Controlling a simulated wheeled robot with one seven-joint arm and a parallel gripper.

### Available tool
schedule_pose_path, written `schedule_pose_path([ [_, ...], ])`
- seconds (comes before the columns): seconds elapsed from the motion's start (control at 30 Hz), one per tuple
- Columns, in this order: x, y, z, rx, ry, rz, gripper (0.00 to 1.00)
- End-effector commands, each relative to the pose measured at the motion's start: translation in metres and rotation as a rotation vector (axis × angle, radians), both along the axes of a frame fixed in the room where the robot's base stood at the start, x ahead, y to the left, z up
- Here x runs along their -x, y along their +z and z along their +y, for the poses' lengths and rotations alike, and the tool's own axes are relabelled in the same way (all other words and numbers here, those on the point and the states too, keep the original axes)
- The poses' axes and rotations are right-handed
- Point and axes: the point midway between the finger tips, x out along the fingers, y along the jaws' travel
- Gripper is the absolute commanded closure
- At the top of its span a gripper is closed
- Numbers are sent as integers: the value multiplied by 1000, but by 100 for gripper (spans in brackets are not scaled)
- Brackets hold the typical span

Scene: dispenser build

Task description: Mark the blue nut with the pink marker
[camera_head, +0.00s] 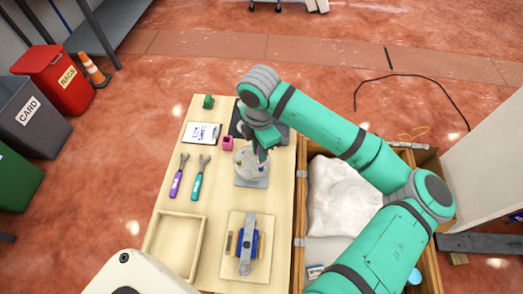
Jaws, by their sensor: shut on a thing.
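My gripper (261,151) points down over the round grey dispenser part (246,167), which stands on a grey base on the wooden table (215,226). The gripper is shut on a slim thing, mostly hidden by the fingers, which I take to be the pink marker. Whether its tip touches anything below cannot be told. I cannot make out a blue nut on the round part; the fingers cover some of its top. A small pink open box (228,143) stands just left of the round part.
Purple-handled (178,177) and teal-handled (199,178) wrenches lie left. A grey bar with blue blocks (246,246) sits on a board in front. An empty wooden tray (155,240), a clipboard (202,134) and a green object (208,101) are around. A crate holds a white bag (337,200).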

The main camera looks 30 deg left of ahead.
Motion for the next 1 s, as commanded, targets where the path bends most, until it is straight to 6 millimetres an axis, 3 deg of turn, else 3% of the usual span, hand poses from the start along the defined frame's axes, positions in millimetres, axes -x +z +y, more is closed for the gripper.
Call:
schedule_pose_path([
  [1.0,-2,-2,6,-1,-2,2,100],
])
